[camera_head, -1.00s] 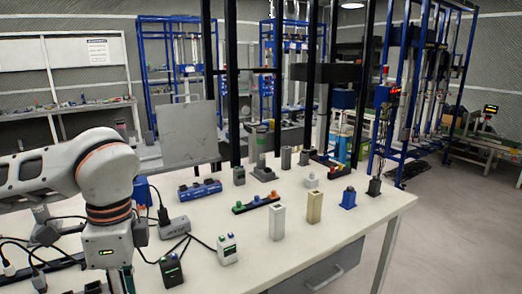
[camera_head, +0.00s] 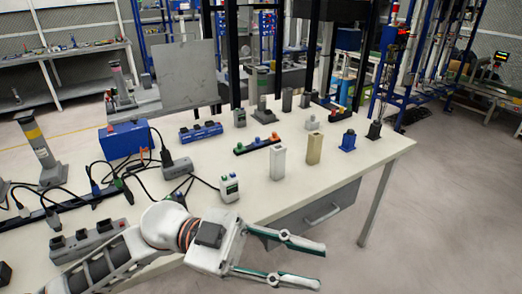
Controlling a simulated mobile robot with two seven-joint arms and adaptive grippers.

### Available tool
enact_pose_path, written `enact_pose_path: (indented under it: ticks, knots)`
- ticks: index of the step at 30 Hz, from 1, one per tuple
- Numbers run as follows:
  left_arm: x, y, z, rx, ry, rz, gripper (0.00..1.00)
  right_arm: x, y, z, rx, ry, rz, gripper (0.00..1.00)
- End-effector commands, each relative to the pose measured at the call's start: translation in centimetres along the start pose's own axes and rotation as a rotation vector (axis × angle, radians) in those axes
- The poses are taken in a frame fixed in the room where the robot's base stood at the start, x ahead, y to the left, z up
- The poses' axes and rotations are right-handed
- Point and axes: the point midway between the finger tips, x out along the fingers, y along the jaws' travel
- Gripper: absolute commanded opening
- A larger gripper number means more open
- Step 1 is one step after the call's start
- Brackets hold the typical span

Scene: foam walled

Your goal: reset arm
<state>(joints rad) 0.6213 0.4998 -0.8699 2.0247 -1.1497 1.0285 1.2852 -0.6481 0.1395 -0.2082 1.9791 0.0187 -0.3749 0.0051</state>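My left gripper (camera_head: 322,266) is in the lower middle of the head view, in front of the table's near edge. Its two long green-and-grey fingers point right and stand wide apart, with nothing between them. My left arm comes in from the bottom left, low across the near left part of the white table (camera_head: 330,190). My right arm and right gripper do not show.
The table holds a white block (camera_head: 278,162), a beige block (camera_head: 314,148), a small device with green buttons (camera_head: 229,187), a blue box (camera_head: 123,140) and cables at the left. A grey panel (camera_head: 183,74) stands behind. Floor at the right is clear.

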Motion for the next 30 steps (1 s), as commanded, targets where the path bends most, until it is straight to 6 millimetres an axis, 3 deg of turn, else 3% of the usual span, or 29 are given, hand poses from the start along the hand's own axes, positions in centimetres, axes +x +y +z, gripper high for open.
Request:
enact_pose_path:
  ticks: [4,8,11,14,17,20,24,30]
  knots:
    - [-1.6,-4.0,-0.2,0.056,0.137,-0.311,0.24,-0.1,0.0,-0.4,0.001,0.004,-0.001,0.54]
    - [-5.2,-7.1,1.6,0.078,0.163,-0.602,0.24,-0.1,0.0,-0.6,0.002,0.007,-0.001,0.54]
    - [-9.0,-8.5,4.4,0.069,0.124,-0.828,0.24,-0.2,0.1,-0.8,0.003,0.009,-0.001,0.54]
    - [-13.3,-8.5,8.4,0.035,0.036,-1.04,0.24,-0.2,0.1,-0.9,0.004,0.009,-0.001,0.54]
    - [-17.8,-6.8,13.2,-0.025,-0.097,-1.227,0.24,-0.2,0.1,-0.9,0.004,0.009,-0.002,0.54]
    - [-21.7,-3.6,18.0,-0.102,-0.251,-1.366,0.24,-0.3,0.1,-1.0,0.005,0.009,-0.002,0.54]
    - [-26.0,2.7,24.1,-0.229,-0.477,-1.486,0.24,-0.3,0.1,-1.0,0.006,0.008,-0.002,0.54]
    - [-29.5,13.4,30.4,-0.422,-0.775,-1.539,0.24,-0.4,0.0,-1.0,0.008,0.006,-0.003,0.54]
